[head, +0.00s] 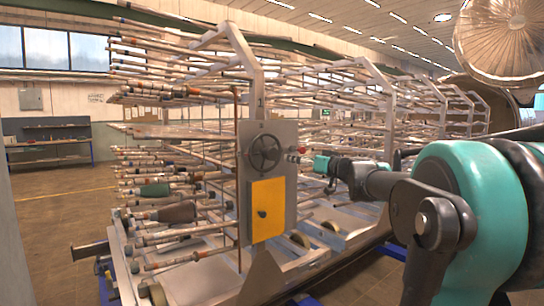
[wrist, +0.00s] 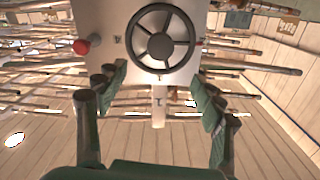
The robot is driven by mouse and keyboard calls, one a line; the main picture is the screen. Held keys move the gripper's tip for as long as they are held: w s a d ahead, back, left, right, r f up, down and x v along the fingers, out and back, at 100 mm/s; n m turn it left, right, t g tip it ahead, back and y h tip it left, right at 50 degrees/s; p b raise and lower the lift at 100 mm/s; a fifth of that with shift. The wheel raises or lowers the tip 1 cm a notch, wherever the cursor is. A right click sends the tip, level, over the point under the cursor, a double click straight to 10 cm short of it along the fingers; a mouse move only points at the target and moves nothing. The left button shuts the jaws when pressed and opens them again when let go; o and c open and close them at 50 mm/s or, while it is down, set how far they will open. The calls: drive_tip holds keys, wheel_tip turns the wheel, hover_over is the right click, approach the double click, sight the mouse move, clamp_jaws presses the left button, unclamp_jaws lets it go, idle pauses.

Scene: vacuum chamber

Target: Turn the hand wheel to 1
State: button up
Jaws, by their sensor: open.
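The dark hand wheel (head: 265,153) is mounted on a grey panel (head: 283,133) at the end of a rack of rods. In the wrist view the wheel (wrist: 160,38) sits at the top centre, with its round rim, spokes and hub. A small dark mark like a 1 shows above the wheel in the head view and below it in the wrist view. My gripper (head: 318,164) is to the right of the wheel in the head view. In the wrist view my gripper (wrist: 160,88) has its fingers spread wide and empty, apart from the wheel.
A red knob (head: 302,149) sticks out of the panel's right side, near my gripper; it also shows in the wrist view (wrist: 81,47). A yellow plate (head: 268,210) is below the wheel. Long rods (head: 170,176) jut out left of the panel. Open floor (head: 50,225) lies at the left.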

sight(273, 155)
drive_tip(key=x, duration=1.5)
drive_tip(key=shift+w+a+f, duration=0.1)
drive_tip(key=shift+w+a, duration=0.05)
drive_tip(key=shift+c, duration=0.2)
clamp_jaws()
